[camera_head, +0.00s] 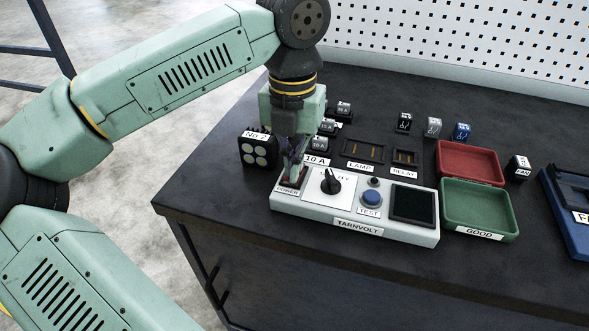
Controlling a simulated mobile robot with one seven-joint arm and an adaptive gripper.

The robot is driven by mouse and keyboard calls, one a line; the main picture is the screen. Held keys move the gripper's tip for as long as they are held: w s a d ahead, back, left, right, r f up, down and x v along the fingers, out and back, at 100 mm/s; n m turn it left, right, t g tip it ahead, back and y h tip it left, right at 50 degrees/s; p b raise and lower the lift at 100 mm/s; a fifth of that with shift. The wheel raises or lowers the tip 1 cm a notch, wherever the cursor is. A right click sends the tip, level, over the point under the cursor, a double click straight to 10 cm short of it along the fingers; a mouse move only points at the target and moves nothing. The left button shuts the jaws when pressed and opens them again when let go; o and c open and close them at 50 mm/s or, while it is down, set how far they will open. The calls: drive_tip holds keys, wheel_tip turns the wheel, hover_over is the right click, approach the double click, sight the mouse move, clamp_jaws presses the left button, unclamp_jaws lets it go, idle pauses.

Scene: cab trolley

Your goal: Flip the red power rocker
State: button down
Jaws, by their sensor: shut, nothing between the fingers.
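The red power rocker (290,183) sits at the left end of the pale Tarnvolt test box (400,232), above a label reading POWER. My gripper (293,177) points down over the rocker, with its fingers shut and empty. The fingertips are at or just above the rocker; I cannot tell whether they touch it. My fingers hide part of the rocker, so its tilt cannot be made out.
Right of the rocker are a black knob (331,182), a blue TEST button (371,197) and a dark screen (413,204). A black No 2 block (256,150) stands left. Red (468,160) and green (478,209) trays lie right. The table's front is clear.

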drive_tip(key=shift+r+p, duration=2.2)
drive_tip(key=shift+r, duration=1.25)
